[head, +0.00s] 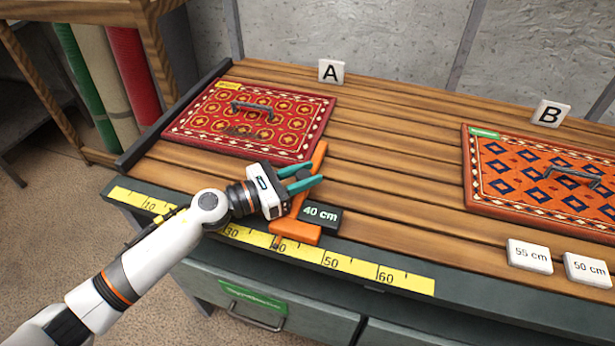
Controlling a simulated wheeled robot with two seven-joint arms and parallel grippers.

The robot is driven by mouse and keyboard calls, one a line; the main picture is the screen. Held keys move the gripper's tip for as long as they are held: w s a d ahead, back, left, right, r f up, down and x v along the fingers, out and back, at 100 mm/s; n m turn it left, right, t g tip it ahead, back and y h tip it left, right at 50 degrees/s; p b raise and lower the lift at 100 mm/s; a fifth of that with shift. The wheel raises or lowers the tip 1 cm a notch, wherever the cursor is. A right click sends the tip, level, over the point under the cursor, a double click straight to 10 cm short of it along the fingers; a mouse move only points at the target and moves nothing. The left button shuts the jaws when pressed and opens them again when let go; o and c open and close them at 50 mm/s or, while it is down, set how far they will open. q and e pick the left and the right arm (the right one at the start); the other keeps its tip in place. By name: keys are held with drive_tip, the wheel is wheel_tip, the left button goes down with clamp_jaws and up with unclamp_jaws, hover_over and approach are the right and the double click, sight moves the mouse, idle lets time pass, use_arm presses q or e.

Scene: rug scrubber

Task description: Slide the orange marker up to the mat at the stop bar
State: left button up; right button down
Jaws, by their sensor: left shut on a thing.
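The orange marker (296,229) lies across the bench's front edge, over the yellow ruler near its 40. A dark label reading "40 cm" (320,215) is at the marker's right. The mat lies near the dark stop bar (160,133) at the left. My left gripper (309,179) is shut on the marker, its teal fingers partly hiding it. My right gripper is not in view.
The yellow ruler (358,267) runs along the bench's front edge. An orange and blue mat (545,178) lies at the right by the B sign (551,113). White cards "55 cm" (529,256) and "50 cm" (587,269) lie in front of it. The slats between the mats are clear.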

use_arm(q)
drive_tip(key=shift+a, duration=0.3)
drive_tip(key=o, duration=0.8)
drive_tip(key=b+v, duration=0.3)
drive_tip(key=v, duration=0.8)
drive_tip(key=shift+w+f, duration=0.1)
drive_tip(key=shift+f, duration=0.05)
drive_tip(key=shift+s+a, duration=0.3)
drive_tip(key=shift+a, duration=0.15)
